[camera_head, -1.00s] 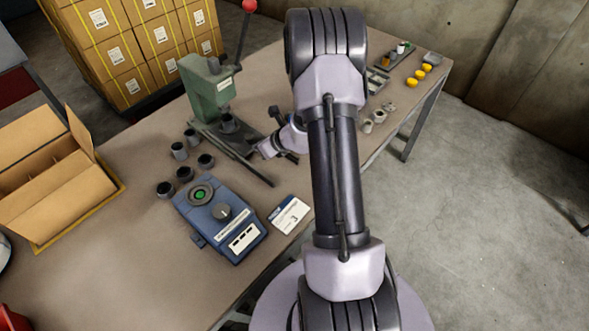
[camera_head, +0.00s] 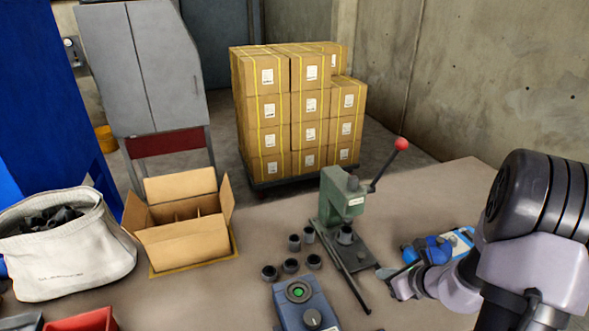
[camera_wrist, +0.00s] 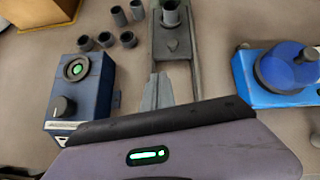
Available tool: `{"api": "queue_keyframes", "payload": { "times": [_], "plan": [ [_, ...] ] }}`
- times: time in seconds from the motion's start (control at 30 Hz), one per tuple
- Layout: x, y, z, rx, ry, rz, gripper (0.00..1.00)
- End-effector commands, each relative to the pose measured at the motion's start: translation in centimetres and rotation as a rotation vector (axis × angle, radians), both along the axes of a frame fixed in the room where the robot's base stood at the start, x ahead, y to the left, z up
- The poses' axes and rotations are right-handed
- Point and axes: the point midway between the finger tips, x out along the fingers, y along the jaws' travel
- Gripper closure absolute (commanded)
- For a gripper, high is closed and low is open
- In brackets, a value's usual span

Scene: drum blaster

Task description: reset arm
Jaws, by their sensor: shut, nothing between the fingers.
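My gripper (camera_head: 384,277) is at the right of the head view, low near the green press. My arm rises from it toward the right edge. In the wrist view its narrow fingers (camera_wrist: 156,88) are together and hold nothing. They point toward the base of the press (camera_head: 340,200), whose base plate also shows in the wrist view (camera_wrist: 172,45). Whether the fingers touch the plate I cannot tell.
A blue tester box (camera_head: 308,314) and several dark cups (camera_head: 291,265) stand left of the press. A blue round device (camera_head: 432,250) is right of it, partly behind my arm. An open carton (camera_head: 182,238) and a white bag (camera_head: 68,250) stand at left.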

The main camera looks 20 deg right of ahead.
Motion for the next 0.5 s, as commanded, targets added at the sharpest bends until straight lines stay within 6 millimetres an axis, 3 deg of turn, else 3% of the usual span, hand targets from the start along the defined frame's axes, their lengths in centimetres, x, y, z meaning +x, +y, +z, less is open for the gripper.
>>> {"api": "queue_keyframes", "payload": {
  "times": [0.07,0.17,0.2,0.27,0.3,0.4,0.5],
  "plan": [
    [1.3,4.9,5.0,-0.112,-0.054,0.231,1.0],
    [0.5,13.7,11.6,-0.317,-0.126,0.634,1.0],
    [-0.9,17.1,13.9,-0.413,-0.154,0.806,1.0],
    [-4.1,22.0,16.8,-0.584,-0.198,1.078,1.0],
    [-6.8,24.6,18.4,-0.715,-0.222,1.259,1.0],
    [-13.1,27.7,20.5,-1.031,-0.259,1.619,1.0],
    [-17.0,27.9,21.5,-1.29,-0.265,1.832,1.0]
  ]
}}
